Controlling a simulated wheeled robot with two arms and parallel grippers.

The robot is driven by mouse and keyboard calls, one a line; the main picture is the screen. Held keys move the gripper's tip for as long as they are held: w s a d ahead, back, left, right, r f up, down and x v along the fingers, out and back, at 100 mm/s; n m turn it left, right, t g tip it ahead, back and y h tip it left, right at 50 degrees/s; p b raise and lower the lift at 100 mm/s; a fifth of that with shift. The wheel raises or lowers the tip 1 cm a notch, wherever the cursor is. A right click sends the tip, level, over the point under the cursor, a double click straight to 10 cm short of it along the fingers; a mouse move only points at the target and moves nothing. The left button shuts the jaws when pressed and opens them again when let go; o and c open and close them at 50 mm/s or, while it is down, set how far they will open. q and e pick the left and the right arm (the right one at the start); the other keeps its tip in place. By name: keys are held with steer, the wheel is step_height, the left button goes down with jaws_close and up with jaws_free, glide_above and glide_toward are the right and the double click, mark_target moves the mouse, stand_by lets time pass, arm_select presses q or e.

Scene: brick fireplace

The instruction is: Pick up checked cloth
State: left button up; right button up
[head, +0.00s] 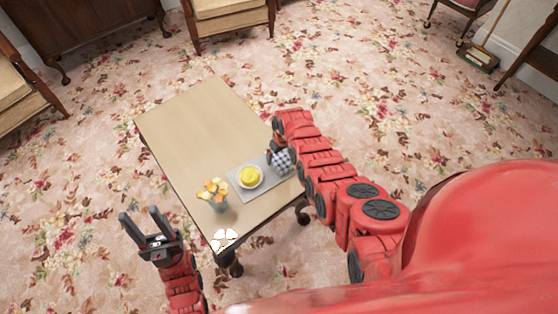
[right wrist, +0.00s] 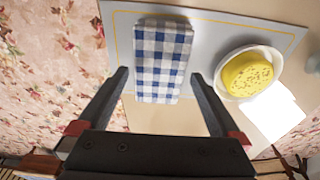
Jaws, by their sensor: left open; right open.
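The blue and white checked cloth (right wrist: 162,62) lies folded on a grey mat (right wrist: 118,40) in the right wrist view. It also shows in the head view (head: 282,162), partly hidden by my right arm. My right gripper (right wrist: 163,80) is open, and its two fingers point towards the cloth, one on either side of its near end. Nothing is between the fingers in a grip. In the head view the right gripper is mostly hidden behind its own arm. My left gripper (head: 147,224) is open and empty, left of the table's near end.
On the wooden table (head: 200,115) stand a white bowl with something yellow (head: 250,176), a vase of orange flowers (head: 214,190) and a white flower-shaped thing (head: 225,239). The table's far half is clear. Chairs stand around the carpeted room.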

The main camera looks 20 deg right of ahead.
steer(key=shift+w+f+b, duration=0.15)
steer(key=shift+f+b, duration=0.2)
steer(key=shift+f, duration=0.6)
steer(key=c, duration=1.1)
steer(key=shift+r, duration=0.2)
steer(key=shift+c, duration=0.2)
steer(key=shift+r+p, duration=0.45)
steer(key=shift+r, duration=0.05)
steer(key=shift+s+a+r, duration=0.2)
steer(key=shift+r, duration=0.35)
steer(key=shift+s+a+r, duration=0.15)
steer(key=shift+s+r, duration=0.05)
steer(key=shift+r, duration=0.35)
steer(key=s+a+r, duration=0.1)
steer(key=s+a, duration=0.7)
steer(key=s, duration=0.5)
steer(key=shift+r, duration=0.2)
steer(key=shift+d, duration=0.1)
